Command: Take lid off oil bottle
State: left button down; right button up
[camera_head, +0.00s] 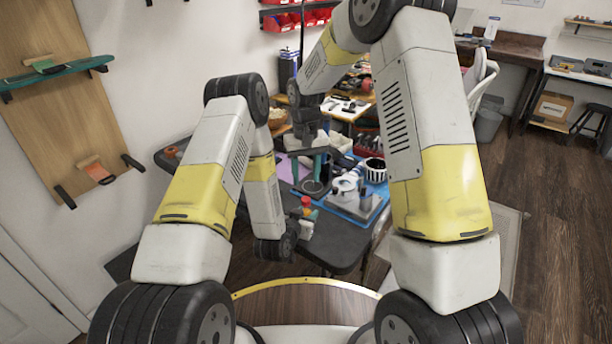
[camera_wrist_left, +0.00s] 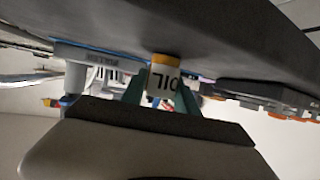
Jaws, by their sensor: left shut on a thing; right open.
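The oil bottle (camera_wrist_left: 165,78) is white with a yellow band and an "OIL" label, which reads upside down in the left wrist view. My left gripper (camera_wrist_left: 162,98) is shut on it, with a green finger on each side. In the head view this gripper (camera_head: 305,216) is at the near edge of the table, and a small red top (camera_head: 306,201), likely the lid, shows above its fingers. The bottle's body is mostly hidden there. My right gripper (camera_head: 308,172) is open and empty, with teal fingers pointing down over the table, behind the bottle.
The dark table (camera_head: 336,249) has a blue mat (camera_head: 372,219) with white and grey fixtures to the right of the bottle. A black-and-white cylinder (camera_head: 374,170) stands behind them. Red bins (camera_head: 300,19) hang on the back wall. The table's front corner is clear.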

aim_at(306, 199)
jog(key=m, duration=1.3)
jog(key=shift+m, duration=0.3)
jog(key=m, duration=0.6)
jog(key=shift+m, duration=0.3)
jog(key=m, duration=0.3)
jog(key=shift+m, duration=0.4)
jog(key=m, duration=0.4)
jog(key=shift+f, duration=3.95)
